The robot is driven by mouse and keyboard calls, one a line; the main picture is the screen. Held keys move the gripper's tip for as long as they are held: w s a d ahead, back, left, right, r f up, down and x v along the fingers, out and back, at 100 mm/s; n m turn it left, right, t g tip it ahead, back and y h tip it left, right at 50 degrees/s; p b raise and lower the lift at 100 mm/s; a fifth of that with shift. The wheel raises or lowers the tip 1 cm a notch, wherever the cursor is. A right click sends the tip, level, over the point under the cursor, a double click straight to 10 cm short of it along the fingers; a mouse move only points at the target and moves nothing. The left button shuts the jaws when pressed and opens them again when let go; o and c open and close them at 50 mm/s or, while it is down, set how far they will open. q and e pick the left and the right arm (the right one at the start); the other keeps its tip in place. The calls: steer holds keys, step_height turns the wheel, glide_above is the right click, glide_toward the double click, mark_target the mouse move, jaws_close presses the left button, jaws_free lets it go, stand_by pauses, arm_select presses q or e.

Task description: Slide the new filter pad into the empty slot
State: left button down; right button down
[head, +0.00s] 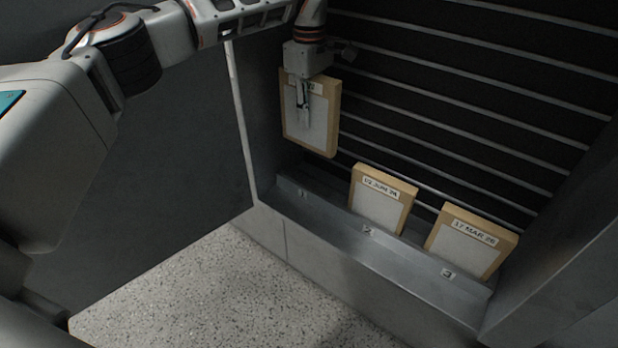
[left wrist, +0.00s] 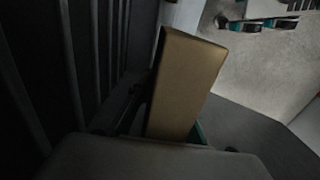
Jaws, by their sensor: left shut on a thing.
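The new filter pad (head: 322,128), a pale panel in a tan frame, is held upright by my left gripper (head: 304,114), which is shut on it. The gripper covers part of the pad's label. The pad hangs above the position marked 1 (head: 302,193), the empty slot at the left end of the metal ledge (head: 335,212). A gap shows between the pad's lower edge and the ledge. In the left wrist view the pad's tan edge (left wrist: 184,85) is seen end-on; the fingertips are mostly hidden. My right gripper is not in view.
A pad labelled 02 JUN 26 (head: 378,207) stands at position 2, and one labelled 17 MAR 26 (head: 466,245) at position 3. Dark horizontal louvres (head: 450,100) rise behind. A dark panel (head: 165,150) stands at left. The speckled floor (head: 230,300) is clear.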

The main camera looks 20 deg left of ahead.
arm_select(q)
step_height(320, 180, down, 18)
steer(key=shift+r+p, duration=0.1)
steer(key=shift+p, duration=0.2)
stand_by(0.3)
steer(key=c, duration=1.8)
jaws_free()
steer(key=shift+f, duration=0.2)
steer(key=shift+c, duration=0.2)
